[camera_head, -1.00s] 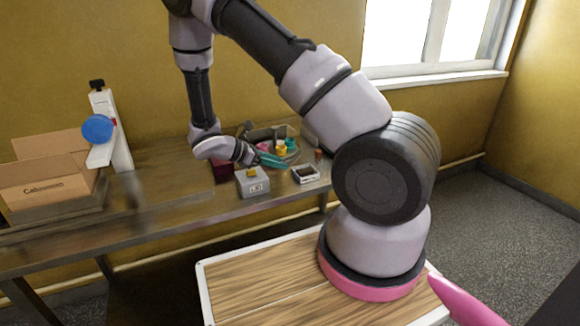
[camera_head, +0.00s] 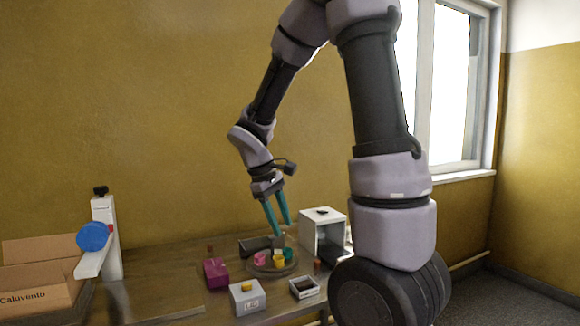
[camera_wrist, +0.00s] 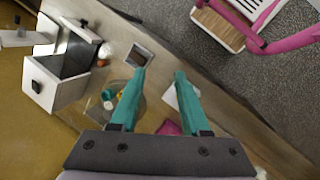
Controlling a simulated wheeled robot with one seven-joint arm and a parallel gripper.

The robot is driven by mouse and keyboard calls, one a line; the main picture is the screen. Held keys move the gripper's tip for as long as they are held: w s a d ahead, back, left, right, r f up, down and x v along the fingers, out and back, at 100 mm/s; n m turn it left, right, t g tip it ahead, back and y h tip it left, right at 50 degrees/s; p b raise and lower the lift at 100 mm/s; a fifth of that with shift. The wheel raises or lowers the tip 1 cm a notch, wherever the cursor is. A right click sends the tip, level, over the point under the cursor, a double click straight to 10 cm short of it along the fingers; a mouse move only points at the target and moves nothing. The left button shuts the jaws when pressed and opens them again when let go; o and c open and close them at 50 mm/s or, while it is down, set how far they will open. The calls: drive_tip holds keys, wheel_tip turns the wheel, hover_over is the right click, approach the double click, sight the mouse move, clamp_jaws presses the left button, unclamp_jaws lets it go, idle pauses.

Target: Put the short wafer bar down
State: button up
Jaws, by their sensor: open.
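My gripper (camera_head: 281,229) is open, its two teal fingers pointing down above the round tray (camera_head: 254,268). In the wrist view the fingers (camera_wrist: 159,74) are apart with nothing between them. I cannot make out the short wafer bar for certain. A small dark tray with a pale rim (camera_head: 304,287) stands at the front right of the round tray; dark contents show in it, too small to tell. It also shows beyond the fingertips in the wrist view (camera_wrist: 138,53).
Pink, yellow and teal cups stand on the round tray. A cardboard box (camera_head: 38,285) and a white stand with a blue disc (camera_head: 92,236) are at left.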

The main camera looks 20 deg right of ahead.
drive_tip(key=s+a+r+m+t+y, duration=0.2)
drive_tip(key=s+r+m+t+y, duration=0.3)
drive_tip(key=s+r+m, duration=0.5)
wheel_tip(320, 180, up, 6)
drive_tip(key=s+t, duration=0.1)
drive_tip(key=t, duration=0.1)
drive_tip(key=shift+s+a+t+y, duration=0.2)
drive_tip(key=shift+t+y, duration=0.1)
drive_tip(key=shift+y, duration=0.1)
drive_tip(key=shift+d, duration=0.15)
